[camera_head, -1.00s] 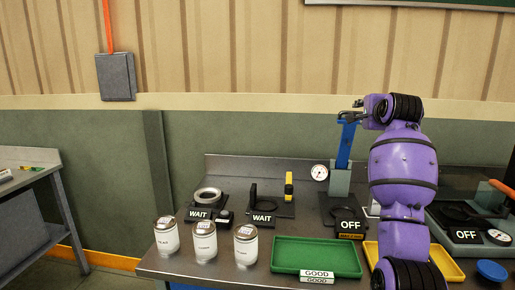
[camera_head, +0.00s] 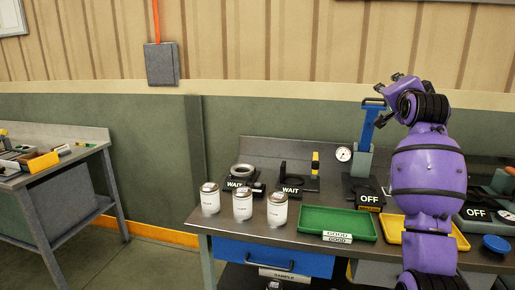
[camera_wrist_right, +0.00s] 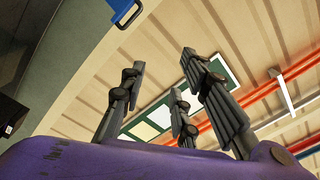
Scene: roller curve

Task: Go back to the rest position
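My right gripper (camera_head: 382,86) is raised at the end of the purple arm, above the right part of the workbench (camera_head: 225,222). In the right wrist view its fingers (camera_wrist_right: 165,95) stand well apart with nothing between them, against the wall and ceiling. In the head view it appears near the top of a blue-handled press (camera_head: 368,125); I cannot tell how far apart they are. My left gripper is out of view.
The bench bears three white jars (camera_head: 243,208), a green tray (camera_head: 312,220), a yellow tray (camera_head: 391,230) partly behind my arm, and black fixtures with WAIT and OFF signs. A second bench (camera_head: 75,140) stands left, with open floor between.

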